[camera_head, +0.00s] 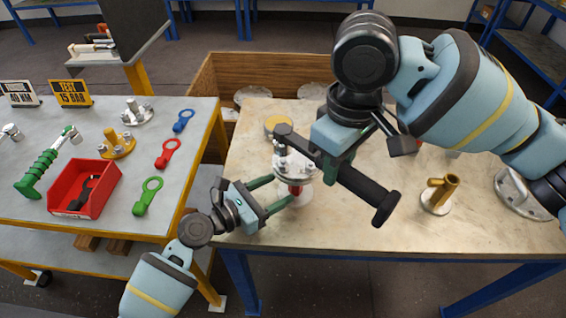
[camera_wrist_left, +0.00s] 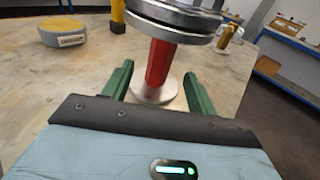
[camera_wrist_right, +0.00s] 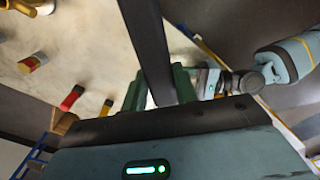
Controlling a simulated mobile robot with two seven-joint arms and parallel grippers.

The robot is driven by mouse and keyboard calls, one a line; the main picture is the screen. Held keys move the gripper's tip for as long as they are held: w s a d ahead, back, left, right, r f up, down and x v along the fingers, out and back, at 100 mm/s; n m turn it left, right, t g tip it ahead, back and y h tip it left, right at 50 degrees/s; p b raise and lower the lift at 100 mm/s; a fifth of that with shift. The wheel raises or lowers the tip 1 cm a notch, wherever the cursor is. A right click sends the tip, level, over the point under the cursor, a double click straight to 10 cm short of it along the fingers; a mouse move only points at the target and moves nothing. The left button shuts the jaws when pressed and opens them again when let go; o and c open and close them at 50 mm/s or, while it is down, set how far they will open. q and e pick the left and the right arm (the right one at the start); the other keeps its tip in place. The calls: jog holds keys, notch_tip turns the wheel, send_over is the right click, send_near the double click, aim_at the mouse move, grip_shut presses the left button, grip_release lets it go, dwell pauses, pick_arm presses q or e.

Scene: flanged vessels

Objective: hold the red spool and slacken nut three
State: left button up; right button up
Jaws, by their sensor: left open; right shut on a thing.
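The red spool (camera_head: 295,188) stands upright on the wooden-topped bench, with a bolted silver flange (camera_head: 296,163) on top. It also shows in the left wrist view (camera_wrist_left: 160,63). My left gripper (camera_head: 279,192) is open, low beside the spool, with its fingers to either side of the red neck and no visible contact. My right gripper (camera_head: 337,168) is shut on a long black wrench (camera_head: 362,192) above and right of the flange; its head end (camera_head: 283,131) is over the flange's far side. The wrench also shows in the right wrist view (camera_wrist_right: 148,50). I cannot tell which nut is three.
A brass-coloured vessel (camera_head: 438,195) stands to the right and a yellow-topped disc (camera_head: 278,127) behind the spool. The bench front is clear.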

pick_arm(q)
jog(key=v, duration=0.6)
jog(key=shift+s+a, duration=0.2)
jog(key=shift+a, duration=0.05)
